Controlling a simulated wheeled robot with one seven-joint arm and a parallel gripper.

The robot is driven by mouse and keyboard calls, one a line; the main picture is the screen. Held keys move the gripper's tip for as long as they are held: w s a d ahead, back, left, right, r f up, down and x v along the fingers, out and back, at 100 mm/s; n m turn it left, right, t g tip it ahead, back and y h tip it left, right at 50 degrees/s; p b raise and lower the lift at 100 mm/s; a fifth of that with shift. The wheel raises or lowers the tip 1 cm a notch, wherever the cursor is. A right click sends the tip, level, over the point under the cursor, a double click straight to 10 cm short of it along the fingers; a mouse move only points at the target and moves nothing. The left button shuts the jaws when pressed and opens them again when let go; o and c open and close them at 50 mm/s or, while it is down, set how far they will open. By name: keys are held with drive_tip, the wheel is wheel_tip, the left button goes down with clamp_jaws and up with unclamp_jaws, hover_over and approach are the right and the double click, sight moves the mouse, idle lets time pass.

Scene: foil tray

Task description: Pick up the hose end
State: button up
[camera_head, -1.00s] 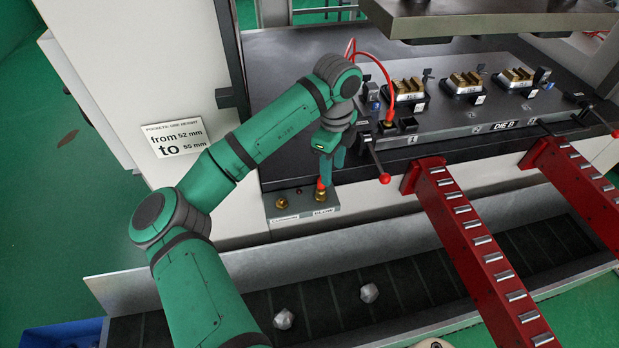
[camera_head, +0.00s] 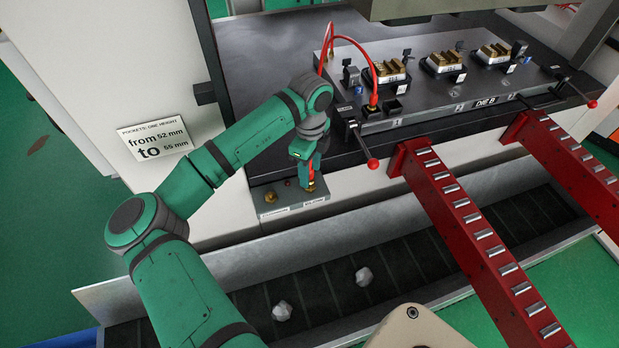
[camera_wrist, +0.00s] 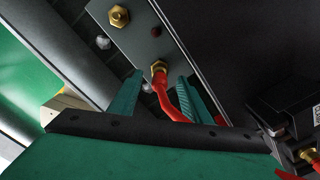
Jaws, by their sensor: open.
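The red hose end (camera_wrist: 163,82) sits on a brass fitting (camera_wrist: 159,67) of a small grey block (camera_head: 283,207) at the front of the press. In the head view only a short red piece (camera_head: 312,171) shows beside my fingers. My gripper (camera_head: 306,180) is open and points down at this fitting. In the wrist view my gripper (camera_wrist: 160,79) has one finger on each side of the red hose, with gaps visible between fingers and hose. The hose's other end (camera_head: 373,102) is on the die plate (camera_head: 440,108).
A second brass fitting (camera_head: 271,197) on the block is empty, left of the hose. A lever with a red knob (camera_head: 373,164) stands close at the right. Red rails (camera_head: 460,225) extend forward. A conveyor (camera_head: 330,285) with grey lumps (camera_head: 282,311) runs below.

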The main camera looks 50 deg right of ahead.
drive_tip(key=shift+f, duration=1.55)
clamp_jaws()
drive_tip(key=shift+r, duration=0.2)
